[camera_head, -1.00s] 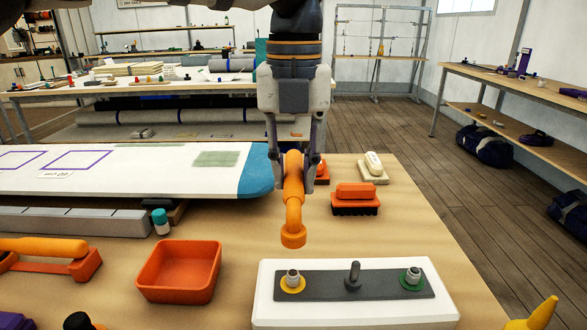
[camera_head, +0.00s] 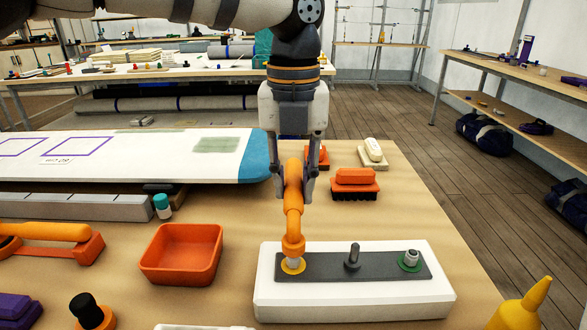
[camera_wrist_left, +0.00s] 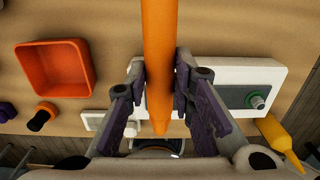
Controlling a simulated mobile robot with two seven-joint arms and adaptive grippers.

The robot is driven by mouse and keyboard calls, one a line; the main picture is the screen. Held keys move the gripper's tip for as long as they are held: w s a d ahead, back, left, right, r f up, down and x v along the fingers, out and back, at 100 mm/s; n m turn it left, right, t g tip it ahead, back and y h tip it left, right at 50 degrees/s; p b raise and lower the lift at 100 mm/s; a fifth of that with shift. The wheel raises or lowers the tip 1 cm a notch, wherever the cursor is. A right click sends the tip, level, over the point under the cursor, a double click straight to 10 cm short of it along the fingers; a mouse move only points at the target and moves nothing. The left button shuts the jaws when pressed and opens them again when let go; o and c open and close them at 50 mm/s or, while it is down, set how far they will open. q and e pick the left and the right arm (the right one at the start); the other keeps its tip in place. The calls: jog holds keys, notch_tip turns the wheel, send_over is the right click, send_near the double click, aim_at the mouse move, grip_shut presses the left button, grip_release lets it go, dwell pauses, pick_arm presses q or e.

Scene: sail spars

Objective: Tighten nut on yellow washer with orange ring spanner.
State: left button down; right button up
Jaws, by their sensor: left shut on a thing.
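My left gripper (camera_head: 294,192) is shut on the orange ring spanner (camera_head: 293,215) and holds it upright, its ring end down. The ring end is at the nut on the yellow washer (camera_head: 293,266), at the left of the dark plate (camera_head: 325,267) on a white block (camera_head: 350,304). The ring hides the nut's top; I cannot tell how far it is seated. A nut on a green washer (camera_head: 410,261) and a dark post (camera_head: 353,256) stand on the same plate. In the left wrist view the spanner (camera_wrist_left: 159,70) runs between my fingers. My right gripper is not in view.
An orange tray (camera_head: 181,255) stands left of the block. Orange brushes (camera_head: 354,184) are behind it. A yellow bottle (camera_head: 520,305) is at the front right, and a black-topped orange object (camera_head: 92,314) is at the front left. A white and blue board (camera_head: 130,155) lies behind.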

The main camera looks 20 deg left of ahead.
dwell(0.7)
pick_arm(q)
jog(key=shift+f, duration=0.9)
jog(key=shift+f, duration=0.15)
